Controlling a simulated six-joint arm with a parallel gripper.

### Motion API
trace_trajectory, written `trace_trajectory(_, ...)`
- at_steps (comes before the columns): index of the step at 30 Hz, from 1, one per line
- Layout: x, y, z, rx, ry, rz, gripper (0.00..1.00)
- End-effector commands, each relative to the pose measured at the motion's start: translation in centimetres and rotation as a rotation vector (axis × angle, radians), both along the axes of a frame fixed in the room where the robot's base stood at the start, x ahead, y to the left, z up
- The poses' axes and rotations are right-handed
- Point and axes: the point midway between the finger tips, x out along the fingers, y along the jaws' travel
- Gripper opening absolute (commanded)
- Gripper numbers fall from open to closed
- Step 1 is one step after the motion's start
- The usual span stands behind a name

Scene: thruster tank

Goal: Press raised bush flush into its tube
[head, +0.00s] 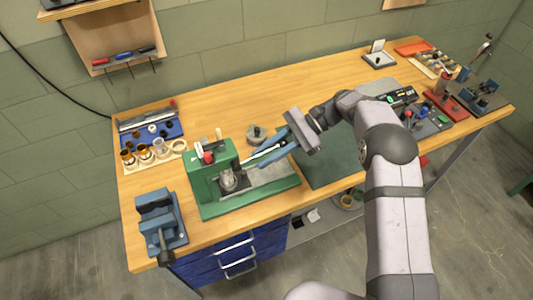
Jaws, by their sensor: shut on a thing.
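A green press (198,187) stands at the front left of the bench. A grey metal cylindrical part (228,180) sits on its dark plate, probably the tube with the bush. The bush cannot be told apart from the tube at this size, nor how far it stands up. My gripper (257,160), with blue fingers, reaches in from the right, beside the press's upright and above its base. It is shut on a thin silver bar, which looks like a lever of the press. The exact grip point is partly hidden by the fingers.
A blue vise (158,222) stands at the front left corner. A wooden rack (155,156) of bushes and a blue tray (166,131) lie behind it. A round grey part (256,134) is behind my gripper. A dark green mat (327,163) is clear. Tools and fixtures crowd the right end.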

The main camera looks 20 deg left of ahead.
Motion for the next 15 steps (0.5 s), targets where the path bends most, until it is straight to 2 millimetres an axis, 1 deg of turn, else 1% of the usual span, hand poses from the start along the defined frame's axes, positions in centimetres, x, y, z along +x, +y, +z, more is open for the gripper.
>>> trace_trajectory(1, -0.41, -0.08, -0.68, -0.013, 0.009, 0.007, 0.00)
trace_trajectory(13, -0.45, -0.07, -0.66, -0.012, 0.009, 0.009, 0.00)
trace_trajectory(14, -0.45, -0.07, -0.66, -0.012, 0.009, 0.009, 0.23)
trace_trajectory(15, -0.43, -0.07, -0.63, -0.011, 0.009, 0.008, 0.33)
